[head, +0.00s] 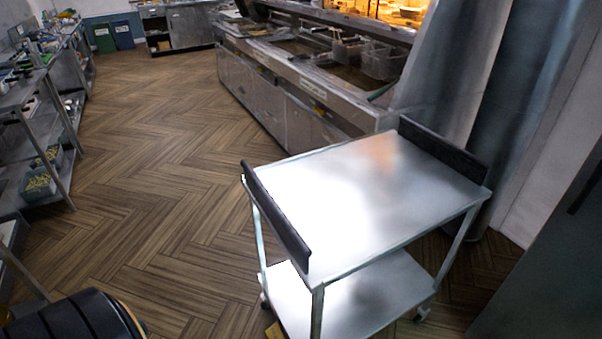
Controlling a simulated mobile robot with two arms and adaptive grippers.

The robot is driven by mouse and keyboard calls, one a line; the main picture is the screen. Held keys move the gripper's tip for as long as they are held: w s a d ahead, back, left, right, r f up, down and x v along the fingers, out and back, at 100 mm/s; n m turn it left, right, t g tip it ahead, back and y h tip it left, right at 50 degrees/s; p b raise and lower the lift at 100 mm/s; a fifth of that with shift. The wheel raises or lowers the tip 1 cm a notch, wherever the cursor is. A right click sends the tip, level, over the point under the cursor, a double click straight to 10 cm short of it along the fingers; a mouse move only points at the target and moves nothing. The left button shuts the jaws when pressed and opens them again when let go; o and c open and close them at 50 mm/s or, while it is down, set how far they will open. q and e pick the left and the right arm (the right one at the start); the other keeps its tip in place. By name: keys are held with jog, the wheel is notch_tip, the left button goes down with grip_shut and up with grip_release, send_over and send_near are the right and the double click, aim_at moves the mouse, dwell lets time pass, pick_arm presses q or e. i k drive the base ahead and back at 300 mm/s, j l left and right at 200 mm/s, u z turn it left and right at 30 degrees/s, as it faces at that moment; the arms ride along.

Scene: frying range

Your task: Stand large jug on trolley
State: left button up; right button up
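The trolley (350,200) stands at the centre right of the head view. It has a bare, shiny metal top with dark raised bars at its left and right ends, and a lower shelf (365,297) that looks empty where it shows. No large jug can be made out in this view. Neither of my grippers is in view.
A long frying range (300,85) with baskets stands behind the trolley. Metal shelving (40,105) with tubs lines the left side. A grey curtain-like surface (470,80) rises behind the trolley's right end. The wooden floor (150,170) between is clear.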

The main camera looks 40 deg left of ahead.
aim_at(337, 219)
jog(key=i+l+u, duration=0.1)
jog(key=u, duration=0.35)
jog(key=i+l+u, duration=0.1)
jog(key=u, duration=0.35)
jog(key=l+u, duration=0.2)
jog(key=u, duration=0.25)
jog(key=l+u, duration=0.2)
jog(key=u, duration=0.25)
jog(key=i+l+u, duration=0.1)
jog(key=l+u, duration=0.6)
jog(key=u, duration=0.15)
jog(key=i+l, duration=0.05)
